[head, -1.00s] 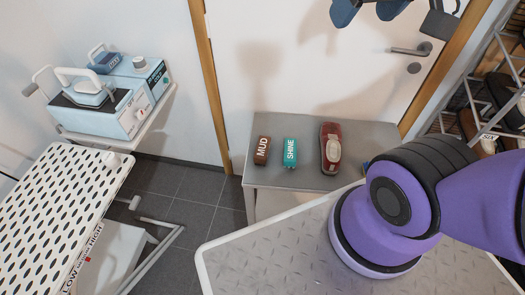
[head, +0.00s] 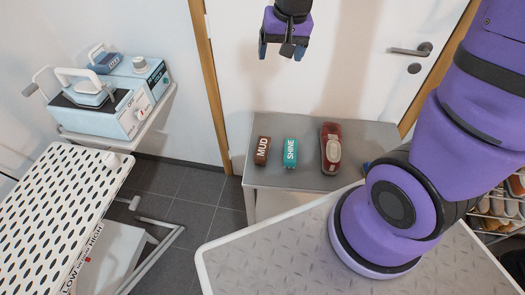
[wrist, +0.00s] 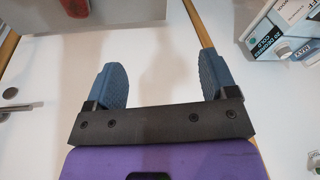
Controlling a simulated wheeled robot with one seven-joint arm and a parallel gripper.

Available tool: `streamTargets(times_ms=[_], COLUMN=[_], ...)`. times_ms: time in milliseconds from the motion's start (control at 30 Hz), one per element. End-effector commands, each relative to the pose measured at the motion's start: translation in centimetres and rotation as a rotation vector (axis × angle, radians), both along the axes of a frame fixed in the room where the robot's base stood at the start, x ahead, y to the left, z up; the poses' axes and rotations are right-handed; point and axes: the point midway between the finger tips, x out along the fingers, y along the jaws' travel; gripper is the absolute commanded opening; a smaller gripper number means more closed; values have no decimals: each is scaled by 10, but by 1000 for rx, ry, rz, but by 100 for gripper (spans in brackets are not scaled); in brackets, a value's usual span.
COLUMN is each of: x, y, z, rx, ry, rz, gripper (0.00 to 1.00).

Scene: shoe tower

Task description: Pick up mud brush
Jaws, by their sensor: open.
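The mud brush (head: 262,150) is a small brown block with white MUD lettering. It lies at the left end of a grey bench (head: 345,130) by the door in the head view. My gripper (head: 281,52) is high above the bench, in front of the white door, up and slightly right of the brush. Its blue fingers are apart with nothing between them. The wrist view shows the same open fingers (wrist: 160,80) with pale surface between them. I cannot make out the mud brush in the wrist view.
A teal SHINE block (head: 290,152) lies just right of the mud brush. A red shoe (head: 331,148) lies farther right on the bench. A perforated white board (head: 60,210) and blue-white appliances (head: 115,100) stand at left. A door handle (head: 412,50) projects at right.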

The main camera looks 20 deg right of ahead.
Motion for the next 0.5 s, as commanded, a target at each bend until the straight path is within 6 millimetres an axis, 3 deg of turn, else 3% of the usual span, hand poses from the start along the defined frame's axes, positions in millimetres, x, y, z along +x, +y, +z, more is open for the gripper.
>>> streamTargets(times_ms=[200,500], x=[24,43], y=[10,21], z=[-61,-149], rx=[8,6], ry=[62,135], rz=[-62,-155], gripper=[79,79])
